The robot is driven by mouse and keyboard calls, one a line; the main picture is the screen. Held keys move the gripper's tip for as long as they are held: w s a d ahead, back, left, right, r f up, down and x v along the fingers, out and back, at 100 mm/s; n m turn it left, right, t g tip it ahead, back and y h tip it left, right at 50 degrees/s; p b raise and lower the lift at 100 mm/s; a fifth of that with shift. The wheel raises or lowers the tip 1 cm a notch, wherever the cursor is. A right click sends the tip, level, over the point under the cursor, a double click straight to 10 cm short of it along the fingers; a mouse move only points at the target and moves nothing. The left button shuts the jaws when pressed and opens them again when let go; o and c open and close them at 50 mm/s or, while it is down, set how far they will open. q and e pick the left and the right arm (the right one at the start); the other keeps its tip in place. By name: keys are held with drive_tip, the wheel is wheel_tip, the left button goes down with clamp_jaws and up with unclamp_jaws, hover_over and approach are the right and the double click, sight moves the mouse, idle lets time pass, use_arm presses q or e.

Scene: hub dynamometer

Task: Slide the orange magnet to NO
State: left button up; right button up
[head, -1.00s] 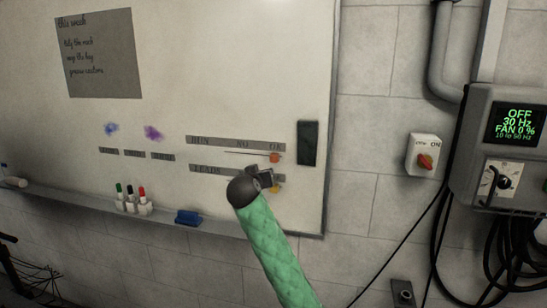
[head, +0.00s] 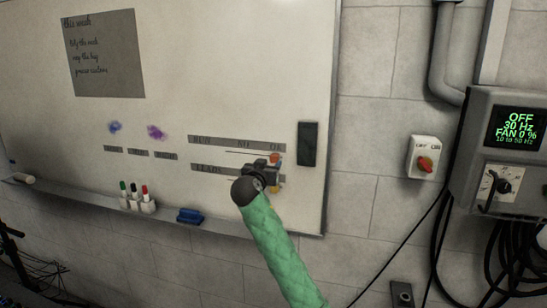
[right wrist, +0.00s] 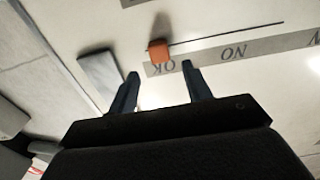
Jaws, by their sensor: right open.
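The orange magnet (head: 275,158) is on the whiteboard at the right end of a thin dark line, beneath the OK end of the RUN / NO / OK label strip (head: 236,143). In the right wrist view the orange magnet (right wrist: 158,50) shows beyond and between the fingertips, beside the letters OK, with NO further right along the strip (right wrist: 233,50). My right gripper (right wrist: 160,68) is open and empty, its fingers pointing at the board. In the head view the right gripper (head: 268,172) partly covers the area just below the magnet. My left gripper is not in view.
A dark eraser-like block (head: 308,144) is on the board right of the magnet. A LEADS strip (head: 207,169) runs below, with a yellow magnet (head: 277,188) partly hidden by my gripper.

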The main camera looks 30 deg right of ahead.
sight(274, 158)
drive_tip(key=p+x, duration=0.2)
drive_tip(key=x, duration=0.2)
drive_tip(key=shift+w+d+r+p, duration=0.15)
drive_tip(key=shift+w+d+p, duration=0.1)
drive_tip(key=shift+p, duration=0.1)
drive_tip(key=shift+w+d+p, duration=0.3)
drive_tip(key=shift+w+d, duration=0.15)
drive_tip(key=shift+d, duration=0.05)
drive_tip(key=shift+f, duration=0.2)
clamp_jaws()
